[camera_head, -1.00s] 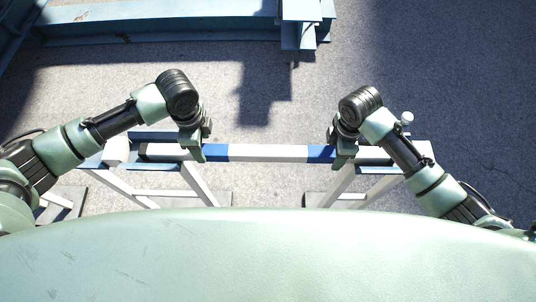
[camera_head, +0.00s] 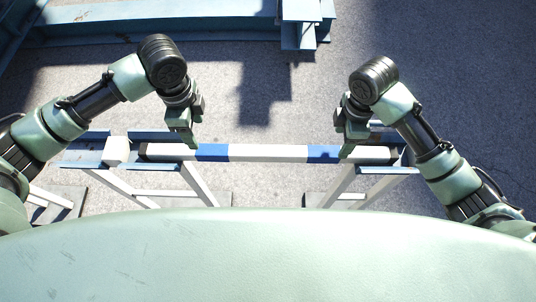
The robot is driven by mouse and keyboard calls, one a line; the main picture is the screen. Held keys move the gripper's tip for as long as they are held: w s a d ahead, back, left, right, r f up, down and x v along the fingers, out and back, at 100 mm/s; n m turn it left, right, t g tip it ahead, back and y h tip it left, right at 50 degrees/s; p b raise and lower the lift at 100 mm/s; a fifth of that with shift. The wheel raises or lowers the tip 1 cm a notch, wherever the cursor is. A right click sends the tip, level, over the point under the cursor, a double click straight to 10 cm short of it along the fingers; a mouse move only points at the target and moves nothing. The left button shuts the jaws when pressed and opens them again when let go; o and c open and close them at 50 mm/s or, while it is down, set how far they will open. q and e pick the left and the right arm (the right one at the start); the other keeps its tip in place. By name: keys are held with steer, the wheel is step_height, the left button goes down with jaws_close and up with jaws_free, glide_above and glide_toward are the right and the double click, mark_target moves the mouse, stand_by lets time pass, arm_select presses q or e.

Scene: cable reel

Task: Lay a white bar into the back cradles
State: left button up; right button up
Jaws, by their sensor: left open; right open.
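A long white bar (camera_head: 268,153) with blue bands and black ends lies crosswise over two trestle stands, the left stand (camera_head: 85,160) and the right stand (camera_head: 385,171). I cannot tell exactly how its ends sit in the cradles. My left gripper (camera_head: 190,146) is open above the bar, near its left blue band. My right gripper (camera_head: 345,153) is open over the bar beside the right blue band, with its fingers covering a small part of it. My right forearm hides part of the right stand.
A white block (camera_head: 116,150) stands on the left stand, left of the bar's end. Blue steel beams (camera_head: 160,25) lie at the back. The grey ground between them and the stands is clear. My pale green body fills the front.

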steer(key=shift+r, duration=1.9)
